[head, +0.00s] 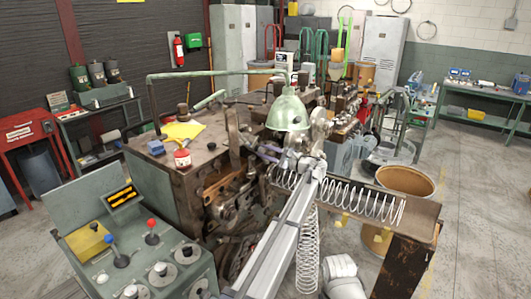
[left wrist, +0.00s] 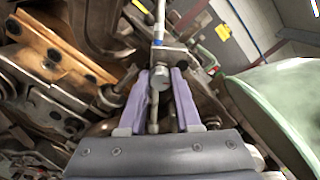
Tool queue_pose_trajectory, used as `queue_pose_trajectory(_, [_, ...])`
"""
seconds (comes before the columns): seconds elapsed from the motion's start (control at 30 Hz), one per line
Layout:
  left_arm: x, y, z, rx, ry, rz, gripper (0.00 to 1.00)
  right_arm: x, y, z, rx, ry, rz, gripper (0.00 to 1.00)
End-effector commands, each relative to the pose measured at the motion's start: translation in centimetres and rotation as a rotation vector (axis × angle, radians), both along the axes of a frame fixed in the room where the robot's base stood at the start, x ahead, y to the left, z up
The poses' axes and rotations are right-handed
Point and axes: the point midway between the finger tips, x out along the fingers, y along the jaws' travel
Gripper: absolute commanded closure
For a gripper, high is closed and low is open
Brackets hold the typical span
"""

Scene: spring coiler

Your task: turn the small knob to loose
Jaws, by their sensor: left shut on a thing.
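My left gripper (head: 268,152) reaches into the coiling machine, just below the green lamp shade. In the left wrist view its two purple fingers (left wrist: 161,74) are shut on a small grey metal knob (left wrist: 159,80) on a bracket. A thin metal rod rises above the knob, and a short pin hangs between the fingers. In the head view the knob is too small and too hidden to make out. My right gripper is not in view.
The green lamp shade (head: 288,112) hangs close to my left gripper and shows at the right in the wrist view (left wrist: 275,110). Coiled springs (head: 362,202) lie on a chute to the right. A control panel (head: 135,250) with several knobs stands at lower left.

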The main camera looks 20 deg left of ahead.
Motion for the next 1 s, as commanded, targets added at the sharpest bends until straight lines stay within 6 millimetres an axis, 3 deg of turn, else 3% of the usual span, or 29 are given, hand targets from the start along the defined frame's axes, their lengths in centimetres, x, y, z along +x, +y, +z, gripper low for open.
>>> queue_pose_trajectory(0.6, [-0.14, -0.01, -0.21, -0.199, -0.541, 0.002, 1.0, 0.0, 0.0, -0.15, 0.0, 0.0, 0.0, 0.5])
queue_pose_trajectory(1.0, [-0.16, -0.03, -0.29, -0.29, -0.788, 0.002, 1.0, 0.0, 0.0, -0.21, 0.0, 0.0, 0.0, 0.5])
